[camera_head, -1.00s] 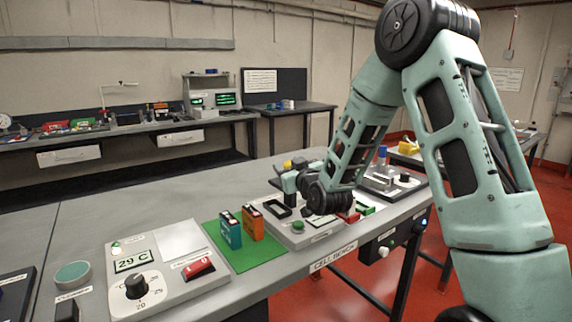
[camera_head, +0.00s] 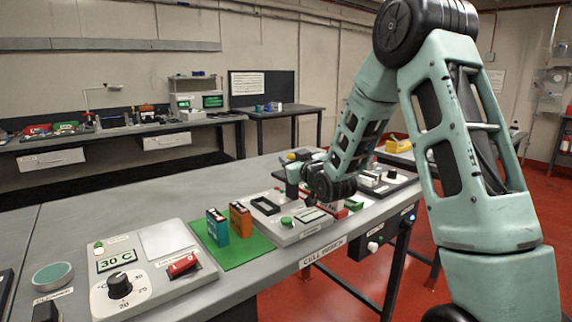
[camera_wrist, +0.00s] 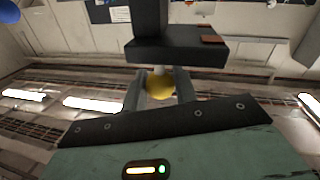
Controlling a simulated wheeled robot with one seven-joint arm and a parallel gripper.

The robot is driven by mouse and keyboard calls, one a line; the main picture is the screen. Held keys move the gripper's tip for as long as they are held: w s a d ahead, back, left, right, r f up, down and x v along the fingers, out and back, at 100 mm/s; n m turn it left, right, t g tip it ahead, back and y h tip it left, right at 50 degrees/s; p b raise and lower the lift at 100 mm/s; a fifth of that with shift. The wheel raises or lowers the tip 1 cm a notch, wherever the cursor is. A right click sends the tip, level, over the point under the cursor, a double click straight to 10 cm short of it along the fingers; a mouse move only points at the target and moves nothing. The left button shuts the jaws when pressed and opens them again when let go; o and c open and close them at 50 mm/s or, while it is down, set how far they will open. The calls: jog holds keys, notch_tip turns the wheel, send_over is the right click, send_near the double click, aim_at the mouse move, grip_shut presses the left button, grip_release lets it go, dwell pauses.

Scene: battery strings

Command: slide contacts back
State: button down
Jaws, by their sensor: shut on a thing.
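A round yellow knob (camera_wrist: 160,87) sits between the two grey fingers of my gripper (camera_wrist: 161,92) in the wrist view, and the gripper is shut on it. Just beyond it is a dark block (camera_wrist: 160,52) with a copper-coloured strip on its right end. In the head view my gripper (camera_head: 297,165) is low over the far side of the cell bench, and the yellow knob (camera_head: 291,156) shows small there. My wrist hides much of the fixture beneath, so the contacts cannot be made out clearly.
A teal battery (camera_head: 217,228) and an orange battery (camera_head: 240,221) stand on a green mat (camera_head: 232,256). A grey panel with an empty dark frame (camera_head: 265,205) and a green button is beside them. A dial panel (camera_head: 150,290) reads 30 C. A dark-based fixture (camera_head: 385,180) is behind my forearm.

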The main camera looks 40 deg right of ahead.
jog(key=shift+d, duration=0.25)
jog(key=c, duration=1.1)
grip_release()
jog(key=shift+d, duration=0.1)
jog(key=shift+c, duration=0.2)
jog(key=s+a+b, duration=0.3)
jog(key=s+b, duration=1.1)
jog(key=s, duration=0.3)
jog(key=shift+b, duration=0.4)
jog(key=shift+s, duration=0.1)
